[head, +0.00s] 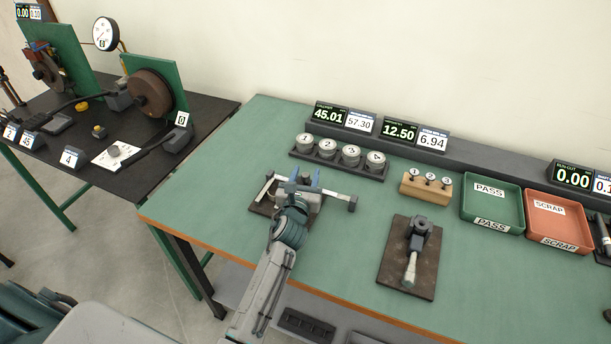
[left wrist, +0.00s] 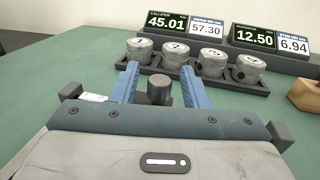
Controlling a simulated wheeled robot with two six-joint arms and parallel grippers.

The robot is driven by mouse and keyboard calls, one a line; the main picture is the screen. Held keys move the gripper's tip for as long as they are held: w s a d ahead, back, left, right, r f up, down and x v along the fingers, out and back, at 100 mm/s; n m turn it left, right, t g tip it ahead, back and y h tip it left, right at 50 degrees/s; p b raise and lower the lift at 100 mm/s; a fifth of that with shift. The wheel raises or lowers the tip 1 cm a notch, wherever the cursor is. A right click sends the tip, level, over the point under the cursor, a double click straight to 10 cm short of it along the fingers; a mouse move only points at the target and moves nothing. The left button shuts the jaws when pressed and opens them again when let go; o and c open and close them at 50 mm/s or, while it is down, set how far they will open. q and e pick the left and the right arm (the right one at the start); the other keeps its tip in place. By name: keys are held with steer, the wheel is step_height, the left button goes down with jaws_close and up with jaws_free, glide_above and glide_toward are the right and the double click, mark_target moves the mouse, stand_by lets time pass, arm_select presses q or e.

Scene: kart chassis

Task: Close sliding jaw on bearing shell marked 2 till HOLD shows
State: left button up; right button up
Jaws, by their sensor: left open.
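The silver cylinder marked 2 (head: 327,148) stands in a dark rack, between those marked 1 and 3. It also shows in the left wrist view (left wrist: 175,53). The measuring fixture with pale bars (head: 337,196) sits on a brown plate in front of the rack. My left gripper (head: 306,177) is over it, blue fingers open. A dark round knob (left wrist: 159,91) shows between the fingers, with visible gaps. My gripper hides much of the fixture, and I cannot make out the sliding jaw. The caliper display (head: 328,115) reads 45.01, with no HOLD visible. My right gripper is out of view.
The rack (head: 350,171) stands close behind the fixture. To the right are a wooden block with small numbered pieces (head: 426,187), a second fixture (head: 410,255), a green PASS tray (head: 467,211) and an orange SCRAP tray (head: 535,228). Bare green tabletop lies left of the fixture.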

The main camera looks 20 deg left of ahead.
arm_select(q)
steer(key=shift+w, duration=0.2)
steer(key=shift+c, duration=0.2)
jaws_close()
steer(key=shift+r+p, duration=0.1)
steer(key=shift+p, duration=0.4)
steer(key=shift+o, duration=0.2)
jaws_free()
steer(key=shift+s, duration=0.15)
steer(key=s, duration=0.3)
steer(key=s+d, duration=0.1)
steer(key=s, duration=0.6)
steer(key=shift+s+d, duration=0.25)
steer(key=shift+d, duration=0.1)
